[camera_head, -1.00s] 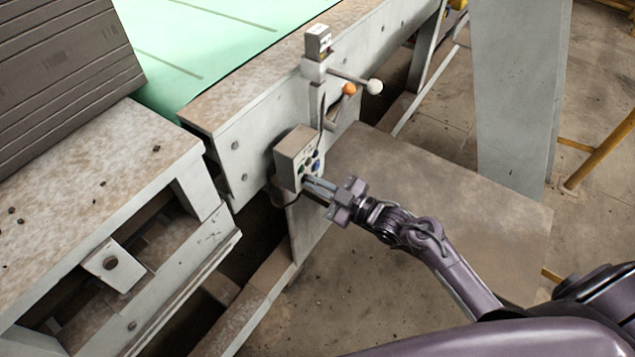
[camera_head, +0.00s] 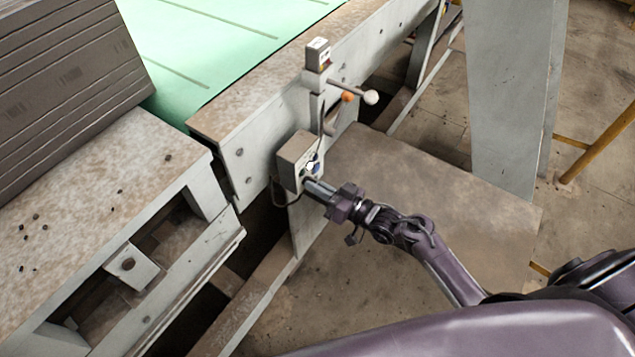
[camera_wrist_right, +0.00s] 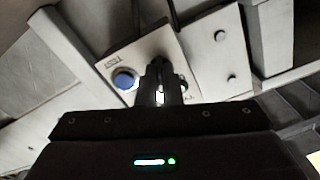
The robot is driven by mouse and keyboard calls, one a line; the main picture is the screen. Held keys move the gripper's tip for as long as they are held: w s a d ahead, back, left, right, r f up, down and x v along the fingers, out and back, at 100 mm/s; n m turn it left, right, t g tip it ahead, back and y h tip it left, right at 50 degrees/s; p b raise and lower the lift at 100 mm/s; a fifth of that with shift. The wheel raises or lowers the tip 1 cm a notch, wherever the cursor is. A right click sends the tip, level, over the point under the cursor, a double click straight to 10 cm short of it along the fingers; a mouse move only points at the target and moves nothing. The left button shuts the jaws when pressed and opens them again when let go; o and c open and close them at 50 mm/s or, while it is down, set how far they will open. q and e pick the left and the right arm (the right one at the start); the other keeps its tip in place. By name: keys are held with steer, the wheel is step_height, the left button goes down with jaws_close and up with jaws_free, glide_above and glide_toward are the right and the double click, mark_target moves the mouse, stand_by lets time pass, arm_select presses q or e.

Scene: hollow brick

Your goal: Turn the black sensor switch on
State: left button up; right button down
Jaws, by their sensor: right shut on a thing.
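The grey control box (camera_head: 292,155) with small coloured buttons is fixed to the side of the machine frame. In the right wrist view its pale face (camera_wrist_right: 150,47) shows a blue button (camera_wrist_right: 125,79) left of the fingers. My right gripper (camera_head: 309,183) is at the lower part of the box's face. In the right wrist view its fingers (camera_wrist_right: 158,68) are together against the face, shut on the black sensor switch, which they hide. How the switch is turned cannot be seen. My left gripper is not in view.
A sensor head (camera_head: 317,55) on a bracket, with a lever with a white ball (camera_head: 370,97) and an orange knob (camera_head: 347,96), sits above the box. A cable hangs beside the box. A grey post (camera_head: 508,100) stands at the right. A flat plate (camera_head: 430,190) lies below.

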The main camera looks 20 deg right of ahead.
steer(key=shift+m, duration=0.6)
steer(key=shift+p, duration=0.3)
steer(key=c, duration=1.6)
jaws_free()
steer(key=b+v, duration=0.1)
steer(key=v, duration=0.6)
steer(key=shift+s+d, duration=0.25)
steer(key=shift+s, duration=0.05)
